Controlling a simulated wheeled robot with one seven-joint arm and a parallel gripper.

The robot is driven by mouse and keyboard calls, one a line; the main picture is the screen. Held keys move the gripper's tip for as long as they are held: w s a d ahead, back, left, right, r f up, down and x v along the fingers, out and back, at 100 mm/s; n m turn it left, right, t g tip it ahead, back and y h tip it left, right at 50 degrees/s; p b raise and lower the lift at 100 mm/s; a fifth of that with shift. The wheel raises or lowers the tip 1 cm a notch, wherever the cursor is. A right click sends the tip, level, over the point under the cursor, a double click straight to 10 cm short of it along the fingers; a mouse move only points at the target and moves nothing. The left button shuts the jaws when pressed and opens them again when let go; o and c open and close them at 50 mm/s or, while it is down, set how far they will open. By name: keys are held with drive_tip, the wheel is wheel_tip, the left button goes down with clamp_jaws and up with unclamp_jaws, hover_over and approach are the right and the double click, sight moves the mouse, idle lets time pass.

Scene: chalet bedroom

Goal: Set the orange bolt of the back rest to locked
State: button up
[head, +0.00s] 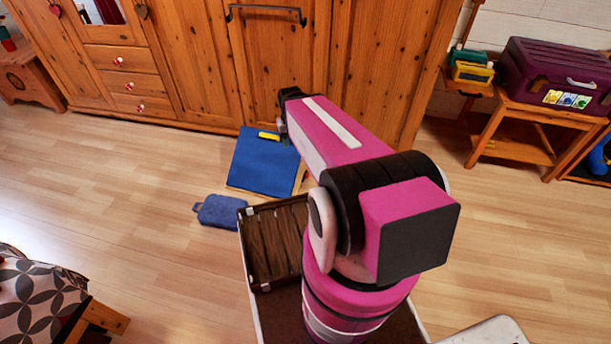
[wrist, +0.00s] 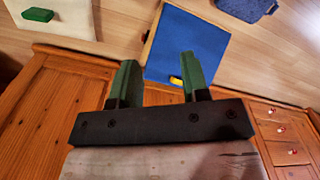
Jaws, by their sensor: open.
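A blue panel with a pale wooden edge (head: 262,160) lies or leans low in front of the wardrobe; it also shows in the wrist view (wrist: 190,45). A small yellow piece (head: 268,136) sits at its wardrobe-side edge and also shows in the wrist view (wrist: 176,81). No clearly orange bolt shows; I cannot tell whether this yellow piece is it, nor its setting. My gripper (wrist: 159,62) is open, its green fingers apart with nothing between them. The panel appears beyond the fingers, apart from them. In the head view my arm hides most of the gripper.
The wooden wardrobe (head: 210,60) stands close behind the panel. A blue cushion-like thing (head: 220,210) lies on the floor. A cream panel (wrist: 75,18) with a green block (wrist: 38,15) shows in the wrist view. A purple toolbox (head: 553,75) stands at right.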

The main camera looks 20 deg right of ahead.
drive_tip(key=shift+o, duration=0.3)
drive_tip(key=shift+o, duration=1.2)
drive_tip(key=shift+w+f, duration=0.1)
drive_tip(key=shift+w, duration=0.05)
drive_tip(key=n+t+y, duration=0.2)
drive_tip(key=n+y, duration=0.2)
drive_tip(key=n, duration=0.7)
hover_over(307, 173)
drive_tip(key=s+d, duration=0.2)
drive_tip(key=d, duration=0.2)
wheel_tip(307, 173, down, 43)
drive_tip(key=x, duration=1)
drive_tip(key=shift+w+a+f, duration=0.2)
drive_tip(key=shift+w+f, duration=0.05)
drive_tip(key=shift+f, duration=0.1)
clamp_jaws()
